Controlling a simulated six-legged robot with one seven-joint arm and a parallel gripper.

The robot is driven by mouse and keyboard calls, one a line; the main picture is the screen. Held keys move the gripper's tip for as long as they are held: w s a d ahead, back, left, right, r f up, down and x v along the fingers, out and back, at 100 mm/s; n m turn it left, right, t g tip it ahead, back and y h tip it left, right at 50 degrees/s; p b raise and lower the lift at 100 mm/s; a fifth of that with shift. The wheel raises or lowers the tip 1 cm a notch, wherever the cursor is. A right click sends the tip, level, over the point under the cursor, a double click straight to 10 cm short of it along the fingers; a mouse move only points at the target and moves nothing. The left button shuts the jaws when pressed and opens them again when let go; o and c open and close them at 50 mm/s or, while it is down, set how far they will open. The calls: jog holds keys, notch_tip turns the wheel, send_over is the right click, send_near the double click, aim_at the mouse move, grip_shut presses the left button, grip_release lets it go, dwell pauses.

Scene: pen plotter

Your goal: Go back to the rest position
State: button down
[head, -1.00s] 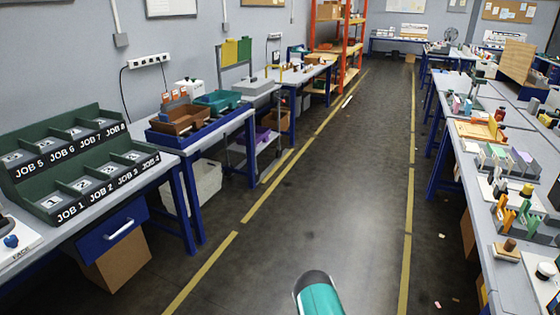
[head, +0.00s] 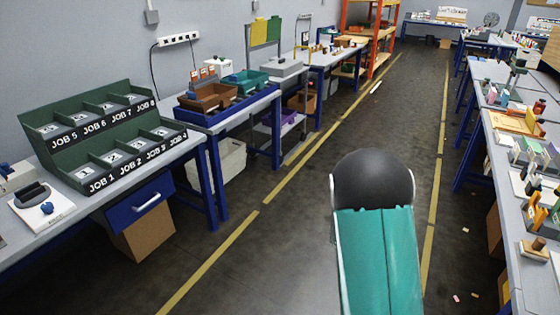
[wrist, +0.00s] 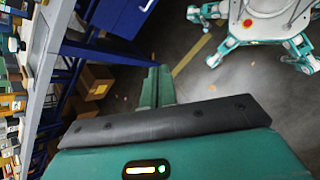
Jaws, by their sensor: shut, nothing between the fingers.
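My gripper (wrist: 158,72) shows in the wrist view as two green fingers close together, past the black padded bar of my teal wrist. It is shut and I see nothing between the fingers. The fingers are over the dark floor, with a blue bench to their left. In the head view a teal arm link of mine with a dark rounded end stands at the lower middle, over the aisle; the fingers are not seen there. My own legs and body show at the top right of the wrist view.
A left bench holds a green job-slot rack (head: 100,130) and a blue tray (head: 228,112) with brown and teal bins. A blue drawer (head: 140,204) hangs below. The right bench (head: 512,240) is crowded with small items. The floor aisle (head: 290,240) between yellow lines is clear.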

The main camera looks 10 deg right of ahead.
jog(key=s+a+r+t+y, duration=0.2)
jog(key=s+a+r+t, duration=0.2)
jog(key=a+r, duration=0.6)
jog(key=s+a+r+m+t+y, duration=0.1)
jog(key=s+a+r+t+y, duration=0.2)
jog(key=a+r+t, duration=0.5)
jog(key=s+a+r, duration=0.1)
jog(key=a+r, duration=0.2)
jog(key=r, duration=0.8)
jog(key=shift+a+m, duration=0.2)
jog(key=shift+m, duration=0.1)
